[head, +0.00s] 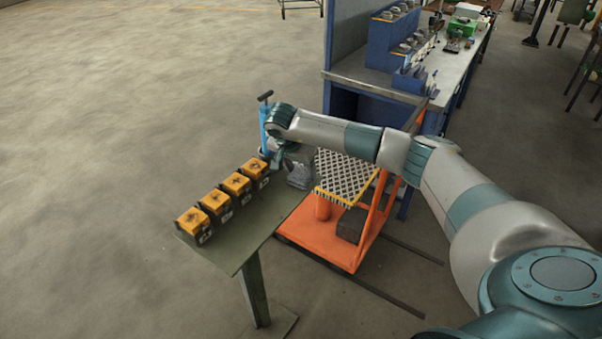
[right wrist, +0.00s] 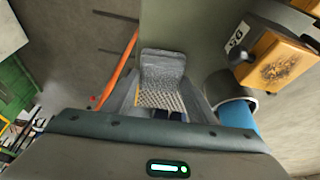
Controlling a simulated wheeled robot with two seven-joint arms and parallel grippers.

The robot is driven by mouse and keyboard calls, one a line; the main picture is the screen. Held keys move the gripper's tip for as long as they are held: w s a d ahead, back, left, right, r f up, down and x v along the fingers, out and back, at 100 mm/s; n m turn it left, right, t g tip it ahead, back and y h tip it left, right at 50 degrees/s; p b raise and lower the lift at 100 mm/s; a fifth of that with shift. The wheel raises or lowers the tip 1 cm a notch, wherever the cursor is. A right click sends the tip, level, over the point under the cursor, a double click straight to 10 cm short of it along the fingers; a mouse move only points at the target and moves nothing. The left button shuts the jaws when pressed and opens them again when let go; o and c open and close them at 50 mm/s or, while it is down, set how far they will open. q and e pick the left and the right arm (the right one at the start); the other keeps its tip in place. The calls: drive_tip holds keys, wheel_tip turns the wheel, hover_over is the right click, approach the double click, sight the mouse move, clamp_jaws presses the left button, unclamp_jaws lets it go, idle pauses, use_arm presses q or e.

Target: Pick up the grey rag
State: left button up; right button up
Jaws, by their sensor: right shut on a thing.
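The grey rag (head: 300,174) is at the far end of the narrow green table (head: 225,248), beside the row of yellow-orange blocks. My right gripper (head: 284,159) reaches it from behind and is shut on it. In the right wrist view the rag (right wrist: 163,66) shows as a crumpled grey cloth between the fingers of my right gripper (right wrist: 162,98). I cannot tell whether its lower part touches the table. My left gripper is out of view.
Several yellow-orange blocks with black sides (head: 236,184) stand along the table's left edge. A blue cylinder with a black T-handle (head: 265,125) stands close behind. An orange cart with a mesh top (head: 345,177) is at the right, near the blue workbench (head: 375,78). Floor at left is clear.

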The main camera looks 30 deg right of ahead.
sight(303, 173)
drive_tip(key=shift+w+r+b, duration=0.1)
drive_tip(key=shift+r+b, duration=0.3)
drive_tip(key=shift+r, duration=0.05)
drive_tip(key=r, duration=0.1)
drive_tip(key=r+b, duration=0.2)
drive_tip(key=shift+s+d, duration=0.2)
drive_tip(key=shift+d, duration=0.05)
drive_tip(key=s+d+r+b, duration=0.5)
drive_tip(key=s+d+r, duration=0.2)
drive_tip(key=s, duration=0.1)
drive_tip(key=shift+s+d, duration=0.2)
